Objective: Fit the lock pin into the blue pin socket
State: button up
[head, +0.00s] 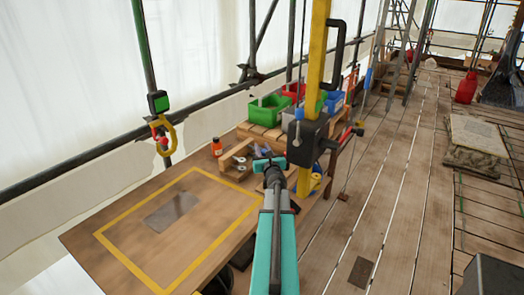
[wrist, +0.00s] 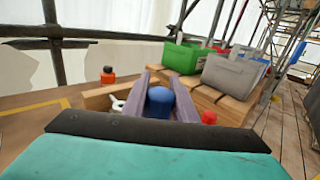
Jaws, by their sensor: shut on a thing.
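My gripper (wrist: 160,104) is shut on a blue, round-topped piece (wrist: 159,100), which sits between its two grey-purple fingers in the wrist view. I take this piece for the lock pin; its lower end is hidden by the dark palm. In the head view my gripper (head: 270,166) is over the back right of the workbench, beside a small wooden tray, and the held piece cannot be made out there. I cannot clearly pick out the blue pin socket in either view.
The wooden tray (head: 232,155) holds small metal fittings. An orange bottle (head: 217,147) stands left of it. Green (head: 268,110) and other coloured bins stand on a slatted rack behind. A yellow post (head: 318,60) rises close right. The yellow-outlined bench area (head: 205,230) is mostly clear.

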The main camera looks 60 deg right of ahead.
notch_tip(320, 180, down, 6)
jog(key=s+b, duration=0.1)
jog(key=b, duration=0.5)
jog(key=shift+s+d, duration=0.15)
jog(key=shift+d, duration=0.2)
jog(key=shift+b, duration=0.75)
dwell(2.2)
jog(key=shift+f+b, duration=2.4)
jog(key=shift+b, duration=0.3)
dwell(0.8)
jog(key=o, duration=1.1)
